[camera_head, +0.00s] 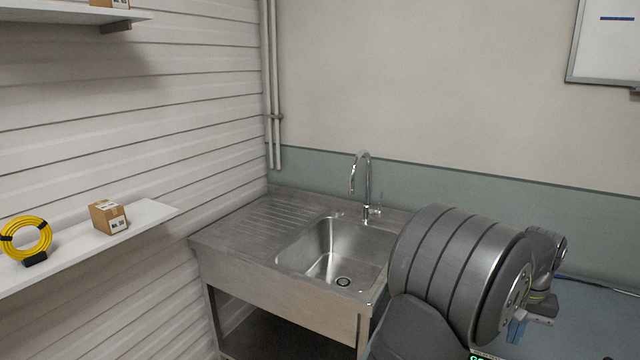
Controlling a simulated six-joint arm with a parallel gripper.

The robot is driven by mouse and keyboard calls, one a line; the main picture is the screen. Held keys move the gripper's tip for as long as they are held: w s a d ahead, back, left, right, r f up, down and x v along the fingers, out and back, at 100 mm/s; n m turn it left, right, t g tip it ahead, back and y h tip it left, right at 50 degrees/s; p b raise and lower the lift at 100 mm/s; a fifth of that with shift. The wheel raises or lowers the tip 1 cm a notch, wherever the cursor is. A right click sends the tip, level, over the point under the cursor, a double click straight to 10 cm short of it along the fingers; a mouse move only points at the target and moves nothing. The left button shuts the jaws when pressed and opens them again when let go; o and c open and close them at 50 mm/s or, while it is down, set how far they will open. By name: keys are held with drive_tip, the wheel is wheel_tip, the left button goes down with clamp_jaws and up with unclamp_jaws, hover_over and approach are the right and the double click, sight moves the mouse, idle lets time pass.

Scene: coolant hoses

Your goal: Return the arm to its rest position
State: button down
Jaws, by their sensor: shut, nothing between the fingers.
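My arm fills the lower right, with a large dark grey ribbed link in front. Behind its right end, a small part of my gripper (517,331) shows, with pale blue fingertips pointing down. It is shut with nothing held, and it is partly hidden by my own arm. It is above or near a blue-grey surface (590,325) at the right; the exact height cannot be told.
A steel sink (240,262) with a tap (367,185) stands left of my arm. A wall shelf (150,217) at the left holds a coiled yellow hose (47,240) and a cardboard box (107,217). A whiteboard (607,50) hangs at upper right. The air above the sink's drainer is clear.

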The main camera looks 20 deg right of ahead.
wheel_tip(320, 180, down, 8)
wheel_tip(320, 180, up, 10)
drive_tip(key=w+m, duration=0.1)
drive_tip(key=m, duration=0.1)
drive_tip(key=shift+w+a, duration=0.4)
drive_tip(key=shift+a, duration=0.05)
drive_tip(key=shift+m, duration=0.3)
